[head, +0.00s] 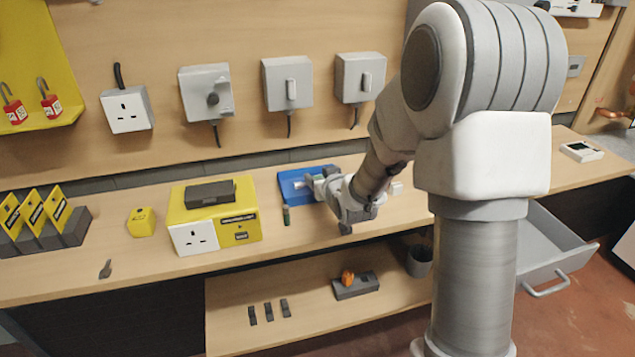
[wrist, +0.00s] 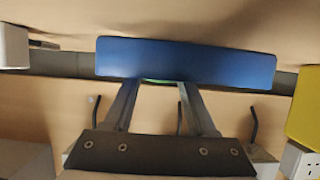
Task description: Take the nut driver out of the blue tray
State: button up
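The blue tray (head: 288,186) lies on the bench against the back wall. In the wrist view its blue side (wrist: 185,62) spans the top of the picture. My gripper (head: 308,183) is at the tray, with its fingers reaching over it from the right. In the wrist view the two fingers (wrist: 157,84) are apart and their tips meet the tray's edge in the picture. A thin green sliver shows between the tips; I cannot tell whether it is the nut driver. No nut driver can be made out clearly inside the tray, part of which my gripper hides.
A small dark green item (head: 286,215) is on the bench in front of the tray. A yellow box (head: 213,223) with a socket stands left of it. Switch boxes (head: 287,82) hang on the wall above. An open grey drawer (head: 540,245) juts out at right.

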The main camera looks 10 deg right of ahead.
grip_shut()
jog(key=shift+r, duration=0.1)
